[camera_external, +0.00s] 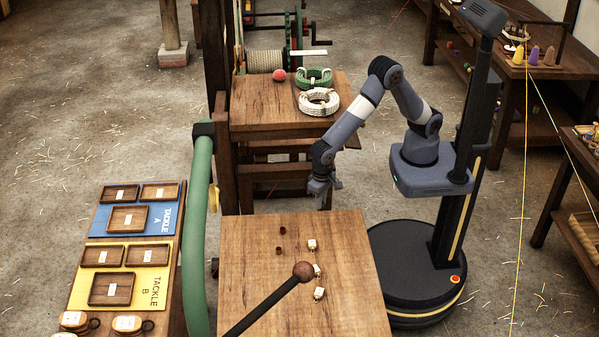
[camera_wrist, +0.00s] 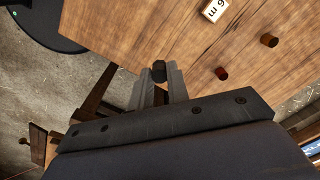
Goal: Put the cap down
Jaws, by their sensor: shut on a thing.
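My gripper (camera_external: 322,190) is at the far edge of the wooden table (camera_external: 250,270). In the wrist view its two grey fingers (camera_wrist: 158,84) are shut on a small dark cap (camera_wrist: 158,70), which shows between the fingertips close to the table's edge. I cannot tell how high the cap is above the table. In the external view the held cap is too small to make out.
Small white-labelled blocks (camera_external: 319,293) stand on the table's right half. A dark rod with a round knob (camera_external: 303,271) crosses the near part of the external view. Trays on the blue board (camera_external: 165,220) and yellow board (camera_external: 150,278) lie left, beyond a green post (camera_external: 196,240).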

